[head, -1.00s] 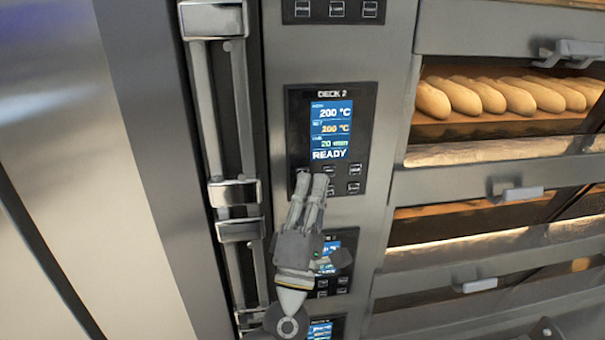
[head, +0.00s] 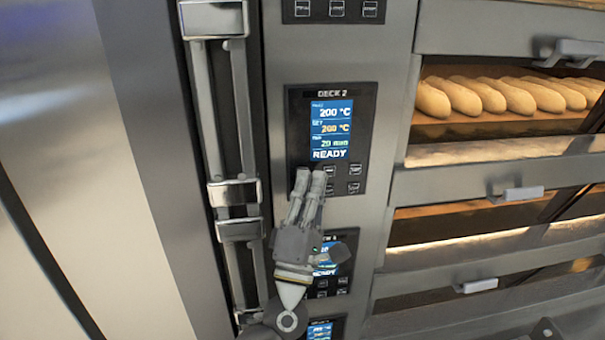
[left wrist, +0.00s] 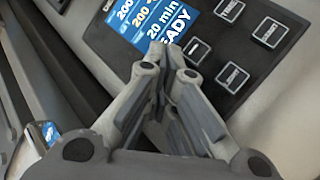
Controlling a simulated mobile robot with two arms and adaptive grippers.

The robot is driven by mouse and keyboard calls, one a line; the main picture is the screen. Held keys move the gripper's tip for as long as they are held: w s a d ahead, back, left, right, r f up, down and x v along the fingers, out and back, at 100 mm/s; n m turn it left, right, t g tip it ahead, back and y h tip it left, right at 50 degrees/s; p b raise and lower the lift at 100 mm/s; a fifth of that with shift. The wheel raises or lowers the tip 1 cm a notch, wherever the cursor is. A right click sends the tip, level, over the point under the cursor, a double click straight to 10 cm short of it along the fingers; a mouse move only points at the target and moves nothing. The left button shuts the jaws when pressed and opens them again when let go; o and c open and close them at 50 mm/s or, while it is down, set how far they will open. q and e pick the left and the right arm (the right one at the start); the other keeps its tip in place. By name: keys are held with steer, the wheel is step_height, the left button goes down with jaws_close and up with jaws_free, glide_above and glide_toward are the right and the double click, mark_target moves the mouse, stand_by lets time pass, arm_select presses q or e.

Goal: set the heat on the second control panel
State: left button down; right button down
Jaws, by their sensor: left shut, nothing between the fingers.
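The second control panel, labelled DECK 2 (head: 365,130), is a black plate on the steel oven front. Its blue screen (head: 331,130) reads 200 °C, a set line of 200 °C in yellow, 20 min and READY. Small buttons sit below the screen; some show to the right of my fingers, and others are hidden behind them. My left gripper (head: 310,178) is shut and empty, its fingertips over the lower left part of this panel. In the left wrist view the fingertips (left wrist: 165,55) are in front of the screen's lower edge, with several buttons (left wrist: 231,76) to the right. I cannot tell whether they touch. My right gripper is not in view.
Another panel (head: 341,285) is below, partly behind my left gripper, and one more is at the bottom. One panel (head: 330,10) is above. Oven decks with loaves (head: 480,95) and protruding handles (head: 517,194) are at right. Vertical metal bars (head: 240,110) run at left.

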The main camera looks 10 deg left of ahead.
arm_select(q)
steer(key=shift+w+a, duration=0.1)
stand_by(0.6)
steer(key=shift+s+d, duration=0.3)
steer(key=shift+s, duration=0.4)
steer(key=shift+w, duration=0.15)
steer(key=shift+w+a, duration=0.15)
steer(key=shift+w, duration=0.1)
steer(key=shift+w, duration=0.2)
stand_by(1.3)
steer(key=shift+s, duration=0.6)
steer(key=shift+w, duration=0.15)
steer(key=shift+w, duration=0.25)
